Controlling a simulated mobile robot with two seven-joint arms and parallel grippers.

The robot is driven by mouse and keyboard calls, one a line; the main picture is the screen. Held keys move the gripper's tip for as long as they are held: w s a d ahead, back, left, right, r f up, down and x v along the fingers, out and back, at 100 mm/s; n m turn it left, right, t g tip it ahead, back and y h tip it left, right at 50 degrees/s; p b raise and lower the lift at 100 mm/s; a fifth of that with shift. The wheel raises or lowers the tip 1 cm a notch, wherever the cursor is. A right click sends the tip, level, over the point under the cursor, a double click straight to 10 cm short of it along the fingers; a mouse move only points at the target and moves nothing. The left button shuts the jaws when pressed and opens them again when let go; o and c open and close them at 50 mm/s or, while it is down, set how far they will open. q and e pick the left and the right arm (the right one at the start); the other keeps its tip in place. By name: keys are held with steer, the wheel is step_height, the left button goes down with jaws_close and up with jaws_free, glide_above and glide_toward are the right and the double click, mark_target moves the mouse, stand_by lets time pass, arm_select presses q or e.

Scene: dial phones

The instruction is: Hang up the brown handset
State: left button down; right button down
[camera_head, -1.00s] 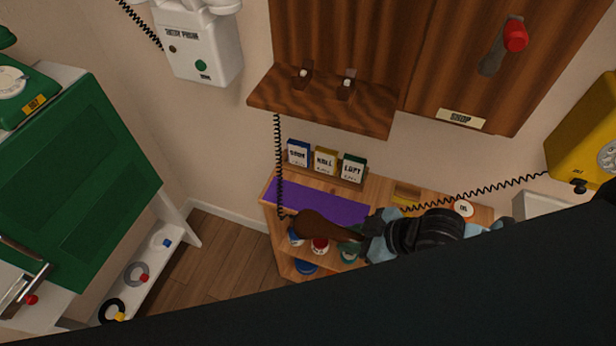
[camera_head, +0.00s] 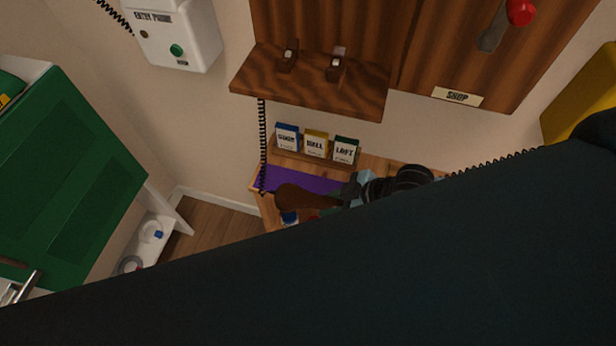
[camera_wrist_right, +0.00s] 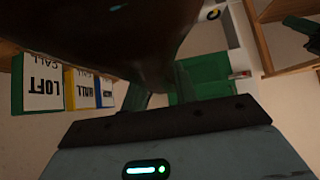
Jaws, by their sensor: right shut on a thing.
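The brown handset (camera_head: 305,197) is held in my right gripper (camera_head: 352,190), below the wooden wall phone labelled SHOP. It also fills the upper part of the right wrist view (camera_wrist_right: 120,40), close to the fingers. A black coiled cord (camera_head: 263,140) hangs from the wooden phone's shelf (camera_head: 310,86) toward the handset. Two small cradle prongs stand on that shelf, the left one (camera_head: 288,58) and the right one (camera_head: 336,66), with nothing resting on them. My dark arm hides the lower right of the head view. My left gripper is not in view.
Small boxes labelled with words, one of them LOFT (camera_head: 345,151), stand under the shelf. A purple mat (camera_head: 300,180) lies on the wooden unit below. A white entry phone (camera_head: 178,35) is at upper left, a green cabinet (camera_head: 70,170) at left, a yellow phone (camera_head: 580,95) at right.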

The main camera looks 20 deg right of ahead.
steer(key=w, duration=0.3)
steer(key=w+a, duration=0.1)
steer(key=w, duration=0.2)
steer(key=w+a, duration=0.1)
steer(key=w, duration=0.2)
steer(key=shift+w+f, duration=0.3)
steer(key=shift+f, duration=0.1)
steer(key=shift+w+a, duration=0.15)
steer(key=shift+w, duration=0.45)
step_height(320, 180, down, 3)
steer(key=shift+s+f, duration=0.1)
steer(key=shift+f, duration=0.1)
steer(key=shift+f, duration=0.2)
steer(key=c, duration=1.1)
jaws_free()
steer(key=shift+r, duration=0.1)
